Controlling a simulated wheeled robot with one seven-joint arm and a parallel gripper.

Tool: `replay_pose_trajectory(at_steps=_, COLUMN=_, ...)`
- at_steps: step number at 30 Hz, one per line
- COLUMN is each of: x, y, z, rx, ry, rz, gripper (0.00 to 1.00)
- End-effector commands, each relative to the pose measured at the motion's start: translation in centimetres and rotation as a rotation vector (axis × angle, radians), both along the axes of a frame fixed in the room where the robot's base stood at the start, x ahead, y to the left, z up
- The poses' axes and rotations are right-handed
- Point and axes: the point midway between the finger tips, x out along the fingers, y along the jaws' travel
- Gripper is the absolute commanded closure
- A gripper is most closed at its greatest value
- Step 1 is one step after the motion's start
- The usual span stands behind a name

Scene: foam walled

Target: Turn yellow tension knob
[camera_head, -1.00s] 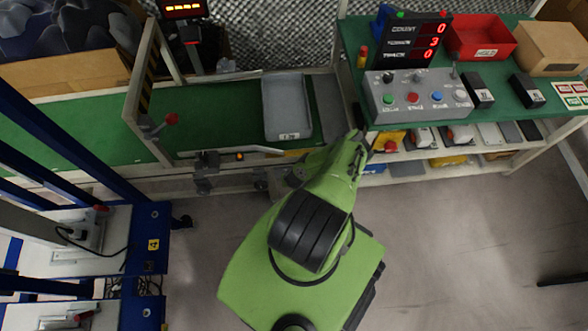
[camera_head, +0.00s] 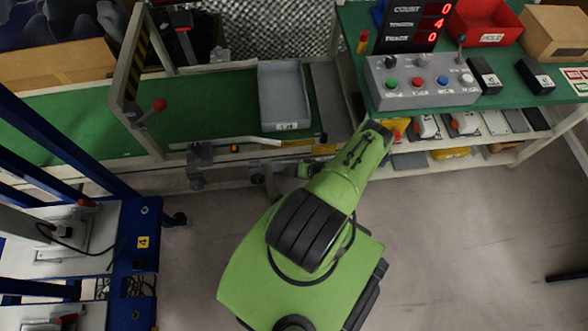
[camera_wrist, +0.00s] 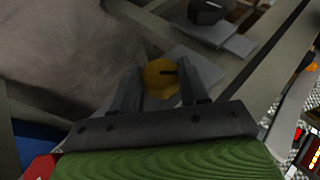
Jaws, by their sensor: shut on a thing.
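The yellow tension knob (camera_wrist: 160,74) shows in the wrist view as a round yellow disc with a dark slot or mark on its face. It sits between the two dark fingers of my gripper (camera_wrist: 160,84), which is shut on it. A grey plate is just behind and to the right of the knob. In the head view my green forearm reaches the front edge of the conveyor. The knob cannot be made out there, and my fingertips are too small or hidden to tell.
The green conveyor (camera_head: 200,116) carries a grey tray (camera_head: 284,98). A grey control box (camera_head: 420,82) and a red-digit display (camera_head: 413,25) are on the right bench. Open floor lies at lower right.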

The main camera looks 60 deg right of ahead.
Motion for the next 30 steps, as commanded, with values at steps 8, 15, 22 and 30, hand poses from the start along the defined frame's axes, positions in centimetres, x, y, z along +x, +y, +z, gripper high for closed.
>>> replay_pose_trajectory(at_steps=8, x=-0.25, y=-0.01, z=-0.33, rx=0.099, ry=-0.108, rz=0.0, gripper=0.86)
replay_pose_trajectory(at_steps=15, x=-0.26, y=-0.02, z=-0.35, rx=0.137, ry=-0.151, rz=0.0, gripper=0.87)
replay_pose_trajectory(at_steps=22, x=-0.23, y=0.03, z=-0.36, rx=0.147, ry=-0.157, rz=0.0, gripper=0.87)
replay_pose_trajectory(at_steps=30, x=-0.21, y=0.05, z=-0.36, rx=0.146, ry=-0.156, rz=0.0, gripper=0.5)
